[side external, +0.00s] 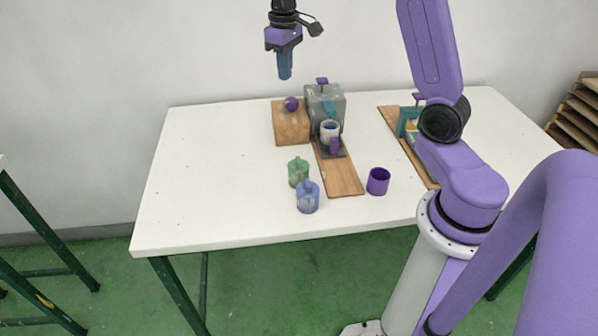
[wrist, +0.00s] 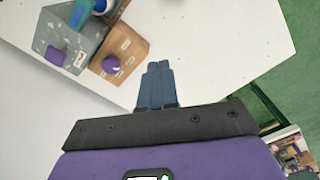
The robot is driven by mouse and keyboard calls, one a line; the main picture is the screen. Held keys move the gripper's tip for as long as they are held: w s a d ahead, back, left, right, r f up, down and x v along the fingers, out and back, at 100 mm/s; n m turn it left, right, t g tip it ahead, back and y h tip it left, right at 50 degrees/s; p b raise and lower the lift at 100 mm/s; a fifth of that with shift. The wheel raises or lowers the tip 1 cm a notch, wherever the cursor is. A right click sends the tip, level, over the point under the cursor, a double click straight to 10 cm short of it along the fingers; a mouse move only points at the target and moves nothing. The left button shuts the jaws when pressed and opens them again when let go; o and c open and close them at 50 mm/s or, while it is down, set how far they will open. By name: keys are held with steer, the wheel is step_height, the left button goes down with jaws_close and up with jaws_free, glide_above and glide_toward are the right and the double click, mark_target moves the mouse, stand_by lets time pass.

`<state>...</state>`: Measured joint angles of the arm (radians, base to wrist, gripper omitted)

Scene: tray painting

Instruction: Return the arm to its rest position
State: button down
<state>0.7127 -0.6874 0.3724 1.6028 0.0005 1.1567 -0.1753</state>
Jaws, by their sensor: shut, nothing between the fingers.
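My gripper (side external: 285,72) is raised high above the back left part of the white table, pointing down. Its two blue fingers are shut together with nothing between them. In the wrist view the closed fingers (wrist: 156,85) stand over the table's edge, apart from every object. The arm reaches from the right side of the table over to the back, partly outside the side view.
The white table (side external: 200,200) carries a wooden block (side external: 291,127) with a purple knob, a grey box (side external: 334,97), a white cup (side external: 329,130) on a dark base, a purple cup (side external: 378,181), and green (side external: 298,172) and blue (side external: 307,197) containers. The left side is clear.

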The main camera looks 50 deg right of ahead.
steer(key=s+a+n, duration=0.6)
steer(key=s+a, duration=0.9)
steer(key=s, duration=0.1)
steer(key=s+f+n, duration=0.3)
steer(key=s+n, duration=0.1)
steer(key=s, duration=1.2)
steer(key=shift+s+n, duration=0.4)
